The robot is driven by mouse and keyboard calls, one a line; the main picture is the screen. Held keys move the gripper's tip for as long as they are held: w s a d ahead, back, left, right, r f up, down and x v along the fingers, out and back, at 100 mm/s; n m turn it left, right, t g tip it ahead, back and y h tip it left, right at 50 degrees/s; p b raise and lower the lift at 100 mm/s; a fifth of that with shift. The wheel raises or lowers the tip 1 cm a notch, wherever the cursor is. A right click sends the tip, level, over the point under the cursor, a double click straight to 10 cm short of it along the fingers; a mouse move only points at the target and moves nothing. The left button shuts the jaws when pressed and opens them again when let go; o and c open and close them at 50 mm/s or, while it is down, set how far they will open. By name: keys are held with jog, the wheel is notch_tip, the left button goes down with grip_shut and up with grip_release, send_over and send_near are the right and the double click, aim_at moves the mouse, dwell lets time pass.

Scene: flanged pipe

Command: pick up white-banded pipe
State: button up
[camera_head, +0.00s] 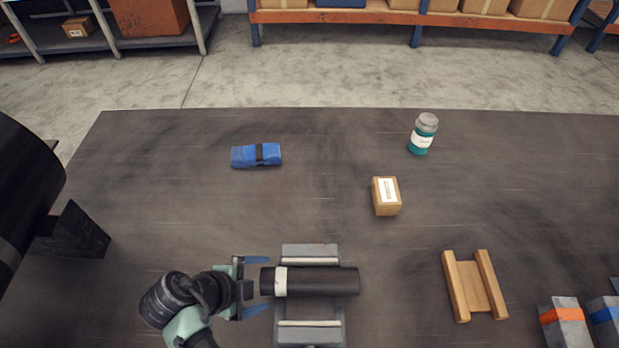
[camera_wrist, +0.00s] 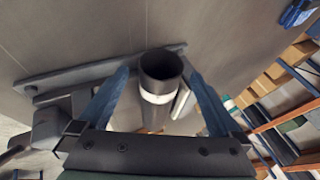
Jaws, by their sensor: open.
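The white-banded pipe (camera_head: 325,281) is a short dark tube with a white band near its left end. It lies sideways across a grey metal stand with pale strips (camera_head: 310,252). My gripper (camera_head: 258,286) is at the pipe's left end with its blue fingers open, one on the far side and one on the near side. In the wrist view the pipe's open end and white band (camera_wrist: 157,98) show between the two spread fingers (camera_wrist: 157,92). No contact between fingers and pipe is visible.
On the dark table are a blue wrapped bundle (camera_head: 256,155), a teal jar (camera_head: 423,134), a small carton (camera_head: 386,196) and a wooden cradle (camera_head: 474,286). Grey blocks with orange and blue bands (camera_head: 565,322) stand at the front right.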

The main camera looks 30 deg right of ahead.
jog(key=shift+x, duration=1.05)
jog(key=shift+w, duration=0.1)
grip_shut()
